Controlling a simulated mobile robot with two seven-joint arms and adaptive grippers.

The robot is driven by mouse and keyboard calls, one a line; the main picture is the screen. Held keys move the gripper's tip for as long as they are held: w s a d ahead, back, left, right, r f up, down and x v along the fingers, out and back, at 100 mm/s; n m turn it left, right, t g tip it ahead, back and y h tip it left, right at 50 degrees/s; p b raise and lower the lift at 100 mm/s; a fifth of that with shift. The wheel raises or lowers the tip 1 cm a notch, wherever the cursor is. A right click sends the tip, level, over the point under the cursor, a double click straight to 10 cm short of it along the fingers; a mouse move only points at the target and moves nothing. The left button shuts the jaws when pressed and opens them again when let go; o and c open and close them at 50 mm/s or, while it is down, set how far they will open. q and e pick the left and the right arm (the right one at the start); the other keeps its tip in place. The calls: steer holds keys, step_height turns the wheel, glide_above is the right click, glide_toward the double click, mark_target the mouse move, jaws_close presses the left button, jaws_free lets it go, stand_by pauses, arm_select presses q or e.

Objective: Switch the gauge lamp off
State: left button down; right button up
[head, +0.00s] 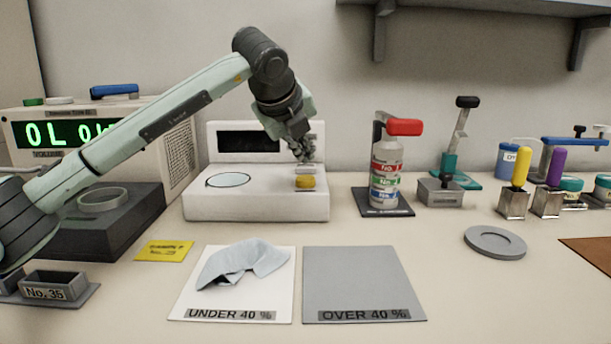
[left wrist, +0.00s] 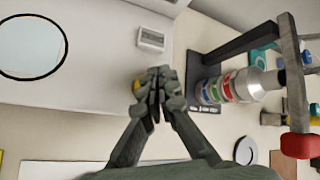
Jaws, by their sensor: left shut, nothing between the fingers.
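The white gauge (head: 256,205) stands against the back of the bench, with a dark display panel (head: 249,142) and a pale round disc (head: 228,180) on top. The disc also shows in the left wrist view (left wrist: 30,47). A yellow knob (head: 305,183) sits at its right front, partly hidden by my fingers in the left wrist view. A small pale switch block (left wrist: 151,39) lies behind the knob. My left gripper (head: 304,157) is shut and empty, pointing down over the gauge's right side near the knob and switch. I cannot tell whether it touches either. My right gripper is not in view.
A bottle with coloured bands (head: 386,172) and a red-handled clamp (head: 404,127) stand right of the gauge. A green-lettered display unit (head: 60,134) stands to the left. A white mat (head: 188,300) with a cloth and a grey mat (head: 362,280) lie in front.

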mark_target(304, 179)
arm_select(q)
steer(key=shift+r+p, duration=0.55)
steer(key=shift+r, duration=1.2)
steer(key=shift+f, duration=0.1)
